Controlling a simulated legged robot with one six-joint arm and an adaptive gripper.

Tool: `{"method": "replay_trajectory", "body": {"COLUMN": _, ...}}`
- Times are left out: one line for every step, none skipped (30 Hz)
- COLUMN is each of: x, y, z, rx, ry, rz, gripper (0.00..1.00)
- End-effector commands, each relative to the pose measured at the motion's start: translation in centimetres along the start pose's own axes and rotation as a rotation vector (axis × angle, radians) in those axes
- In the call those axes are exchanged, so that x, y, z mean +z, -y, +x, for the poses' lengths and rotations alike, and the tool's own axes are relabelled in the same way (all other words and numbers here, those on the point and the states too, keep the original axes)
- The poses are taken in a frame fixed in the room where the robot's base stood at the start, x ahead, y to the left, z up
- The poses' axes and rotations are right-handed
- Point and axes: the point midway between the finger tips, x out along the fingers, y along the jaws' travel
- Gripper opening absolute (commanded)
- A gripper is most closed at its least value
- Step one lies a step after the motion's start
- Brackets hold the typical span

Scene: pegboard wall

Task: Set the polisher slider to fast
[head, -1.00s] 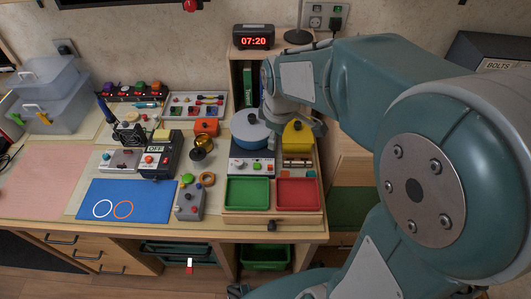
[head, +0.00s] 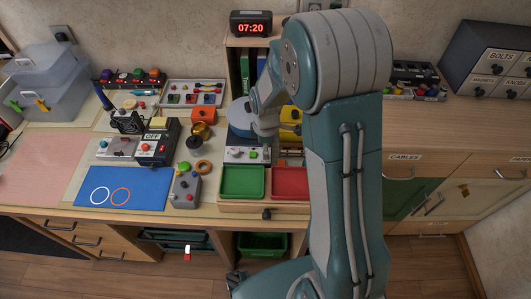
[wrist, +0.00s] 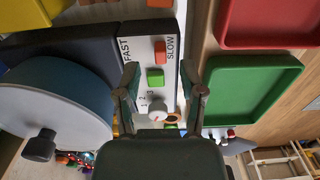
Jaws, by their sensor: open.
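The polisher has a blue-grey disc (head: 240,117) with a black knob and a pale control panel (head: 240,157) in front. In the wrist view the panel (wrist: 141,55) bears the words FAST and SLOW at its two long edges. An orange slider cap (wrist: 160,51) sits between the words, closer to SLOW. Beside it are a green button (wrist: 155,76) and a white dial (wrist: 157,108) with small numbers. My gripper (wrist: 160,95) is open and empty over the panel, its fingers spread to either side of the green button and dial. My gripper (head: 267,131) partly hides the polisher in the head view.
A green tray (head: 243,195) and a red tray (head: 290,198) stand in front of the panel. A yellow block (head: 291,117) is right of the disc. A grey joystick box (head: 185,189) and a black meter (head: 158,143) stand to the left.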

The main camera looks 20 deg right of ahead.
Motion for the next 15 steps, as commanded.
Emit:
{"method": "replay_trajectory", "body": {"x": 0.0, "y": 0.1, "z": 0.9, "rx": -0.003, "ry": 0.001, "rz": 0.001, "gripper": 0.51}}
{"method": "replay_trajectory", "body": {"x": 0.0, "y": 0.1, "z": 1.2, "rx": -0.003, "ry": 0.001, "rz": 0.001, "gripper": 0.51}}
{"method": "replay_trajectory", "body": {"x": 0.0, "y": 0.1, "z": 1.7, "rx": -0.002, "ry": 0.001, "rz": 0.001, "gripper": 0.51}}
{"method": "replay_trajectory", "body": {"x": -0.1, "y": 0.1, "z": 2.0, "rx": -0.002, "ry": 0.001, "rz": 0.001, "gripper": 0.51}}
{"method": "replay_trajectory", "body": {"x": -0.1, "y": 0.1, "z": 2.2, "rx": -0.001, "ry": 0.002, "rz": 0.001, "gripper": 0.51}}
{"method": "replay_trajectory", "body": {"x": -0.1, "y": 0.1, "z": 2.4, "rx": -0.001, "ry": 0.001, "rz": 0.001, "gripper": 0.51}}
{"method": "replay_trajectory", "body": {"x": -0.1, "y": 0.1, "z": 2.6, "rx": 0.000, "ry": 0.001, "rz": 0.001, "gripper": 0.51}}
{"method": "replay_trajectory", "body": {"x": -0.1, "y": 0.1, "z": 2.7, "rx": 0.000, "ry": 0.001, "rz": 0.001, "gripper": 0.51}}
{"method": "replay_trajectory", "body": {"x": -0.1, "y": 0.1, "z": 2.7, "rx": 0.001, "ry": 0.001, "rz": 0.001, "gripper": 0.51}}
{"method": "replay_trajectory", "body": {"x": -0.1, "y": 0.1, "z": 2.8, "rx": 0.001, "ry": 0.001, "rz": 0.001, "gripper": 0.51}}
{"method": "replay_trajectory", "body": {"x": -0.1, "y": 0.1, "z": 2.8, "rx": 0.001, "ry": 0.001, "rz": 0.001, "gripper": 0.51}}
{"method": "replay_trajectory", "body": {"x": -0.1, "y": 0.1, "z": 2.8, "rx": 0.001, "ry": 0.001, "rz": 0.001, "gripper": 0.51}}
{"method": "replay_trajectory", "body": {"x": -0.1, "y": 0.1, "z": 2.8, "rx": 0.001, "ry": 0.001, "rz": 0.001, "gripper": 0.51}}
{"method": "replay_trajectory", "body": {"x": -0.1, "y": 0.1, "z": 2.8, "rx": 0.001, "ry": 0.001, "rz": 0.001, "gripper": 0.51}}
{"method": "replay_trajectory", "body": {"x": -0.1, "y": 0.1, "z": 2.8, "rx": 0.001, "ry": 0.001, "rz": 0.001, "gripper": 0.51}}
